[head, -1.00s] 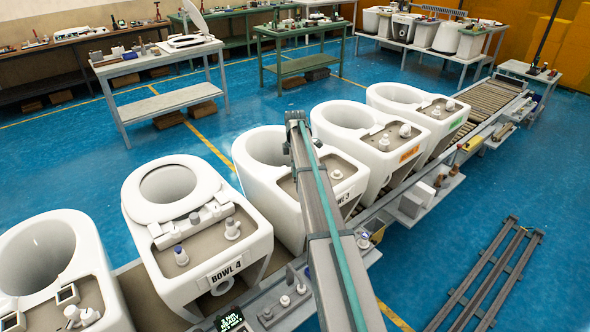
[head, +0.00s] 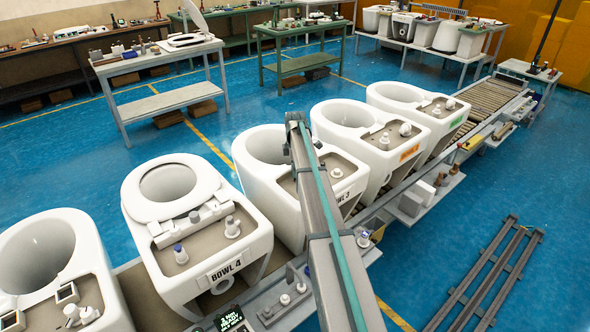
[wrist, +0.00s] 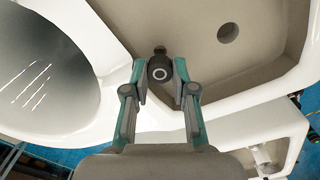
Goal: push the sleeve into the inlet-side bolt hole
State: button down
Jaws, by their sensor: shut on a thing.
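In the wrist view my gripper (wrist: 160,84) is shut on a small dark round sleeve (wrist: 159,72) with a pale ring on its end. It is over the tan rear deck (wrist: 198,58) of a white toilet bowl. A darker round piece shows just beyond the sleeve; I cannot tell whether it is part of it or whether the sleeve is in a hole. An open round hole (wrist: 228,33) shows in the deck to the right, apart from the gripper. In the head view my arm reaches over bowl 3 (head: 268,190) and hides the gripper and sleeve.
The bowl's wide opening (wrist: 45,75) lies left of the gripper in the wrist view. Bowl 4 (head: 205,268), with its seat, stands left of bowl 3 on the conveyor. More bowls (head: 350,150) stand to the right. A ledge with small parts (head: 288,298) runs along the near side.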

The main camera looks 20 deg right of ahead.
jog(key=shift+f+b, duration=0.6)
jog(key=shift+f, duration=0.95)
jog(key=c, duration=0.9)
grip_release()
jog(key=shift+r, duration=0.1)
jog(key=shift+o, duration=0.2)
jog(key=shift+w, duration=0.15)
jog(key=shift+d+r, duration=0.1)
jog(key=shift+r, duration=0.4)
notch_tip(320, 180, up, 11)
jog(key=shift+s, duration=0.4)
jog(key=shift+f, duration=0.1)
